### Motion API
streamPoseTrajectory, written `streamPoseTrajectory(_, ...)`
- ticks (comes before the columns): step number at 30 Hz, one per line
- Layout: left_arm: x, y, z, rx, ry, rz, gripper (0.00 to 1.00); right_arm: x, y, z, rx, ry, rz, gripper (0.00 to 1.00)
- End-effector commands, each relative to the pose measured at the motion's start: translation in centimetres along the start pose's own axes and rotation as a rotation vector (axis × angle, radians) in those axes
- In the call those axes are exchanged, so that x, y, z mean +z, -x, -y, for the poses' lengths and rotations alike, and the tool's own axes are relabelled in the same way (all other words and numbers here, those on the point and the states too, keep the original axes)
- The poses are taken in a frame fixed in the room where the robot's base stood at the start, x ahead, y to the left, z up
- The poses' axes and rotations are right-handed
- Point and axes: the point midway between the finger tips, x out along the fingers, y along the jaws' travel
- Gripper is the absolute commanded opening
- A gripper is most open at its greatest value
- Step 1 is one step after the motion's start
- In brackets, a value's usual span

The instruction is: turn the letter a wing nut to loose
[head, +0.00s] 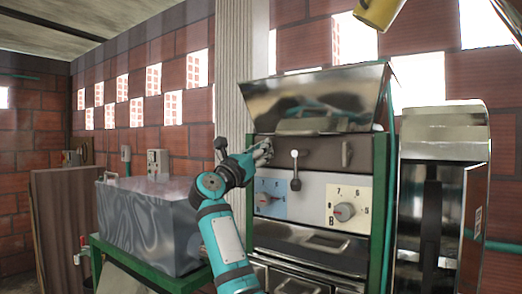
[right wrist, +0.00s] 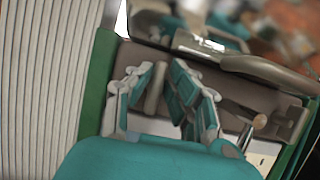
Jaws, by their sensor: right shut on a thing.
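My right gripper (head: 263,151) reaches the upper left of the machine's brown front panel (head: 310,152), above the blue dial plate marked A. In the right wrist view its fingers (right wrist: 160,92) stand on both sides of a pale, upright wing nut (right wrist: 154,90) and are shut on it. The head view hides this letter A wing nut behind the fingers. A second wing nut (head: 346,153) stands upright at the right of the same panel, above the plate marked B. My left gripper is not in view.
Below are the left dial (head: 263,199) and right dial (head: 344,212). A shiny lid (head: 312,96) juts out above. A grey metal box (head: 150,222) stands at the left.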

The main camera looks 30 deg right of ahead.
Motion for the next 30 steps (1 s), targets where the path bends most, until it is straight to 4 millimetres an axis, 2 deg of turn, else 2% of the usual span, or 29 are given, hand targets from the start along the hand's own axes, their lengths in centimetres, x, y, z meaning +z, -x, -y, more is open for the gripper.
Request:
streamPoseTrajectory(8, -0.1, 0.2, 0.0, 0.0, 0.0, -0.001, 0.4, 0.0, 0.1, -0.2, 0.05, 0.106, 0.0, 0.0)
streamPoseTrajectory(14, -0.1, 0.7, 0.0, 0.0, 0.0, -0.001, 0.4, 0.1, 0.1, -0.4, 0.114, 0.257, 0.0, 0.0)
streamPoseTrajectory(20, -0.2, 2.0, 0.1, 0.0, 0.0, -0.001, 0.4, 0.2, 0.1, -0.6, 0.188, 0.43, 0.0, 0.0)
streamPoseTrajectory(30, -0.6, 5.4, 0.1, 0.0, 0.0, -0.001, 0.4, 0.2, 0.0, -0.7, 0.311, 0.731, -0.001, 0.0)
